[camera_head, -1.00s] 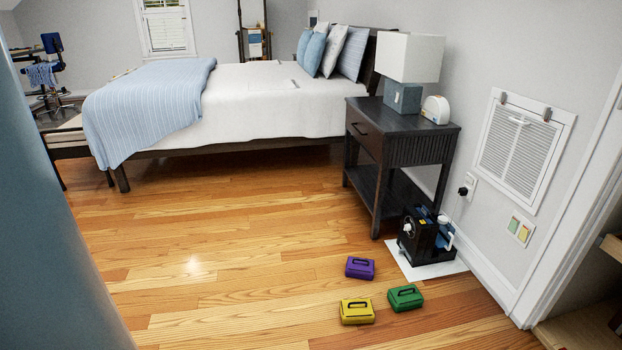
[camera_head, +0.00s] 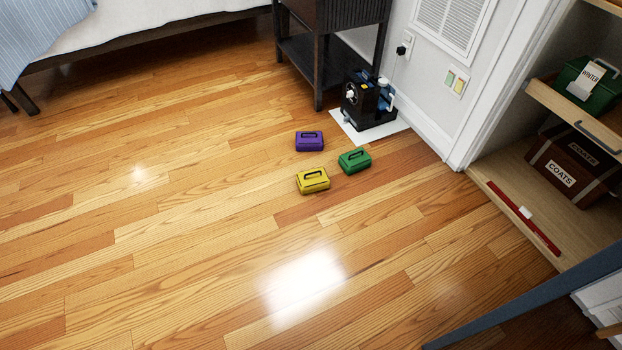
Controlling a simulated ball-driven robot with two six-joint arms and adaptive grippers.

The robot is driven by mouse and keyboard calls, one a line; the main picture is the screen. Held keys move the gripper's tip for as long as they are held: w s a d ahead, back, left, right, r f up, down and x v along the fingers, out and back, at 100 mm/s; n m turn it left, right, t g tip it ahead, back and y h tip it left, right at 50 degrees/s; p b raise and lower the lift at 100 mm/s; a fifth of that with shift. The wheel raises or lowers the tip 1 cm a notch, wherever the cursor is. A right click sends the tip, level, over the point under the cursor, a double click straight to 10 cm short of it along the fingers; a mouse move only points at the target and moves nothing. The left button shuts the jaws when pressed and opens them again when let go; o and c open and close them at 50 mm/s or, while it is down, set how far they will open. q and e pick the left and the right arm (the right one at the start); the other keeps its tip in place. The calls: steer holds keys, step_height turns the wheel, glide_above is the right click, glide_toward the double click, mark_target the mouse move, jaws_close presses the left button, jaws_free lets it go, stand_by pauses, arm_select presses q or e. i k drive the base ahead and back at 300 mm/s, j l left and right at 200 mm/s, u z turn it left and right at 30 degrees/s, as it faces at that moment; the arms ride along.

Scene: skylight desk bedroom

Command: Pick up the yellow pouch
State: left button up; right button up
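The yellow pouch (camera_head: 313,181) is a small boxy case with a dark handle on top. It lies on the wooden floor near the middle of the head view. A purple pouch (camera_head: 309,142) of the same shape sits just behind it. A green pouch (camera_head: 354,161) sits close by to its right. All three stand apart from each other on the floor. Neither of my grippers shows in the head view.
A black machine (camera_head: 368,100) stands on a white sheet behind the pouches, by a dark nightstand (camera_head: 316,58). An open closet with a low wooden floor (camera_head: 509,209) is at the right. The bed is at the upper left. The floor (camera_head: 180,250) in front is clear.

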mark_target(316, 180)
steer(key=i+l+u, duration=0.25)
steer(key=i, duration=0.3)
steer(key=i+l+u, duration=0.3)
steer(key=i, duration=0.3)
steer(key=i+l+u, duration=0.25)
steer(key=i+l, duration=0.2)
steer(key=i, duration=0.05)
